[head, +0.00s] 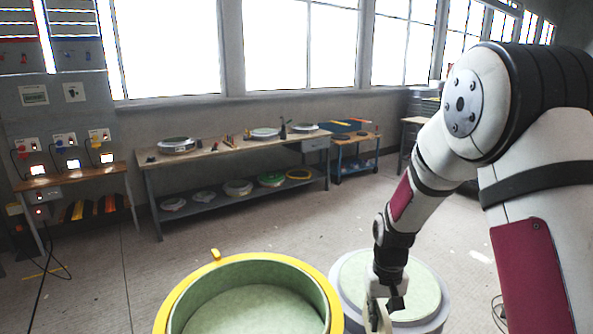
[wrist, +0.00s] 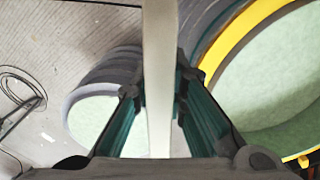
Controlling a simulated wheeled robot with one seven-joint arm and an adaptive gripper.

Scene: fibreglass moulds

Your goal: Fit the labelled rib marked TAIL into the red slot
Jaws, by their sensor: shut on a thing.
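My gripper (wrist: 158,88) is shut on a long, pale, flat rib (wrist: 158,40). In the wrist view the rib runs upright through the middle, between the two dark green fingers. In the head view my gripper (head: 382,308) is low, in front of the grey-rimmed round mould, and the pale rib (head: 373,314) shows only in part at the bottom edge. No label can be read on the rib, so I cannot tell whether it is marked TAIL. No red slot shows in either view.
A yellow-rimmed round mould (head: 180,293), pale green inside, stands left of my gripper. The grey-rimmed mould (head: 438,308) with a pale green top stands behind it. A long workbench (head: 225,151) and a smaller side table (head: 357,136) stand along the wall. Open floor lies between.

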